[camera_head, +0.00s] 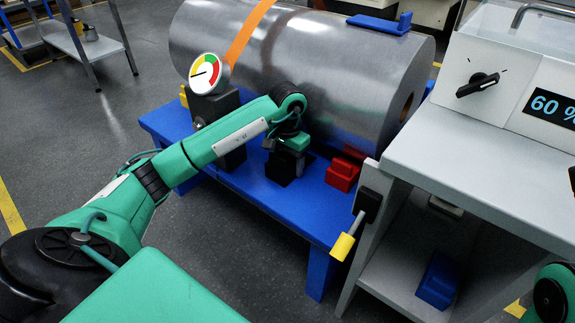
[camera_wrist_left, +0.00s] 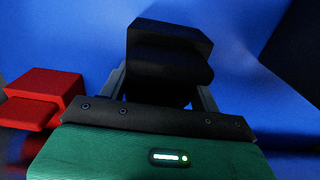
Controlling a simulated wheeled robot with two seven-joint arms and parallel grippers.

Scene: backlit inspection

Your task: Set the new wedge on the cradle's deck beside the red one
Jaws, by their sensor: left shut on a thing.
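The blue cradle (camera_head: 262,205) carries a large grey metal cylinder (camera_head: 330,75) above its deck. The red wedge (camera_head: 342,174) sits on the deck near the cradle's right end; it also shows at the left of the left wrist view (camera_wrist_left: 42,92). My left gripper (camera_head: 287,158) points down over the deck, left of the red wedge. It is shut on a black wedge (camera_wrist_left: 168,50), which is close to the deck, apart from the red one. I cannot tell whether the black wedge touches the deck. My right gripper is out of view.
A grey bench (camera_head: 470,165) with a knob and a display stands close on the right. A yellow-handled lever (camera_head: 345,240) sticks out at its corner. A blue block (camera_head: 437,280) lies on its lower shelf. A dial gauge (camera_head: 208,72) stands left on the cradle.

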